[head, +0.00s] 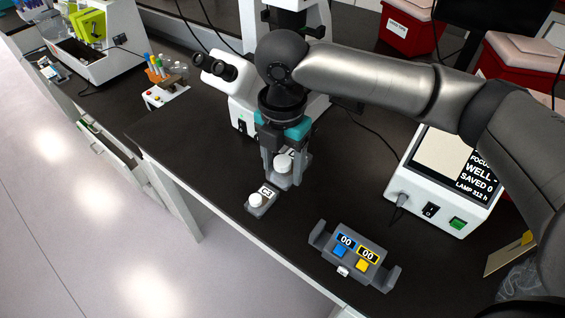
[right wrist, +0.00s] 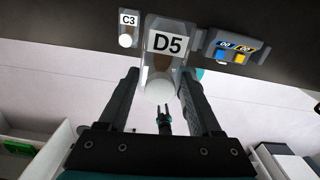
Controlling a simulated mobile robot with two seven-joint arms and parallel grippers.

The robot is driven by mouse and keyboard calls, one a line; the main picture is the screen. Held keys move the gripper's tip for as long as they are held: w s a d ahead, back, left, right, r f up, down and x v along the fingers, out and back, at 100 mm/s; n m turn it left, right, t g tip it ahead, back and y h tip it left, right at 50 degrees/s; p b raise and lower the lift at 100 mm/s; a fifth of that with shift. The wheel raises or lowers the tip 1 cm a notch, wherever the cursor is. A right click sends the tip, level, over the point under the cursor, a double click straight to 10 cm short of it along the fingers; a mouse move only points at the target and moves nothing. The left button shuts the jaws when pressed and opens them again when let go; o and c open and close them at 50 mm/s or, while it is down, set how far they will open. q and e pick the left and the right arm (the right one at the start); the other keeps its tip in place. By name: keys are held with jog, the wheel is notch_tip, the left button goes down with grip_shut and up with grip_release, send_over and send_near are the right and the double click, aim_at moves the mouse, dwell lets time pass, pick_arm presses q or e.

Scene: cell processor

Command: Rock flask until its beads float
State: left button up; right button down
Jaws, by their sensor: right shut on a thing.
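My right gripper (head: 283,178) is shut on a flask with a white cap (head: 282,163), held above the dark bench just behind a second flask. In the right wrist view the held flask carries the label D5 (right wrist: 168,43) and sits between the two fingers. The second flask, labelled C3 (head: 262,200), lies flat on the bench with its white cap toward the front edge. No beads can be made out in either flask. My left gripper (right wrist: 164,108) shows small in the right wrist view, its two fingers apart and empty; it is outside the head view.
A grey two-display counter (head: 355,256) with blue and yellow buttons stands to the right near the bench edge. A white microscope (head: 235,82) is behind the gripper. A screen unit (head: 440,180) stands at right, a tube rack (head: 165,88) at left.

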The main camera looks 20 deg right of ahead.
aim_at(282, 160)
notch_tip(282, 160, up, 7)
jog(key=p, duration=0.7)
jog(key=shift+f+p, duration=0.2)
jog(key=shift+p, duration=0.1)
notch_tip(282, 160, up, 8)
jog(key=shift+r+p, duration=0.25)
jog(key=shift+p, duration=0.1)
jog(key=shift+t+h, duration=2)
jog(key=shift+h, duration=0.1)
